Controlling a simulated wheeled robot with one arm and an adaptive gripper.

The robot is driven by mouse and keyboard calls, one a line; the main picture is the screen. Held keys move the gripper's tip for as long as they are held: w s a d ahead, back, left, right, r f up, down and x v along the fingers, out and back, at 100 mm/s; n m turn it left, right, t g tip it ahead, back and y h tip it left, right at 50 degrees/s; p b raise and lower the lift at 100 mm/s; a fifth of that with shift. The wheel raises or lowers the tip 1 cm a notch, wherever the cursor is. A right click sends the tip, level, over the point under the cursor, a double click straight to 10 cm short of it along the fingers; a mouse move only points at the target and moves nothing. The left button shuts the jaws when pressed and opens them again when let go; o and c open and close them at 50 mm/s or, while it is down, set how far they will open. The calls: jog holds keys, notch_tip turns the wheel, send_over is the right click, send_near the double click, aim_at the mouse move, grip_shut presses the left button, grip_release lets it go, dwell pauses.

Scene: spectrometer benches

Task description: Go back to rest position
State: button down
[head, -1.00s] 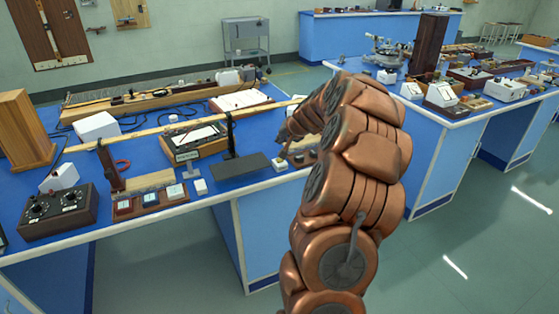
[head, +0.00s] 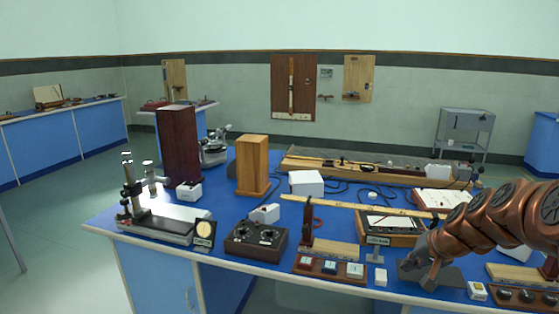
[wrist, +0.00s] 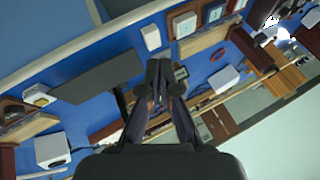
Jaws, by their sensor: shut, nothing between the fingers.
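My gripper (wrist: 160,85) is in the middle of the wrist view, with its two dark fingers together and nothing between them. In the head view my copper-coloured arm comes in from the right edge, and my gripper (head: 428,268) is at its lower left end, over the front part of the blue bench (head: 225,262). It is above or beside a dark flat plate (head: 448,276); I cannot tell whether it touches the plate. The plate also shows in the wrist view (wrist: 100,78), left of the fingers.
A white block (head: 380,277), a tray of small square pieces (head: 328,268) and a black two-dial box (head: 256,241) stand along the front edge. Wooden boxes (head: 252,165) and a long wooden rule (head: 350,205) are farther back. Open floor (head: 60,230) lies left of the bench.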

jog(key=s+a+r+n+g+p, duration=0.2)
jog(key=s+a+n+g, duration=0.2)
jog(key=s+a, duration=1.1)
jog(key=s+a+n+g+h+p, duration=0.2)
jog(key=s+g, duration=0.2)
jog(key=s, duration=1.6)
jog(key=shift+s+f, duration=0.15)
jog(key=shift+s, duration=0.05)
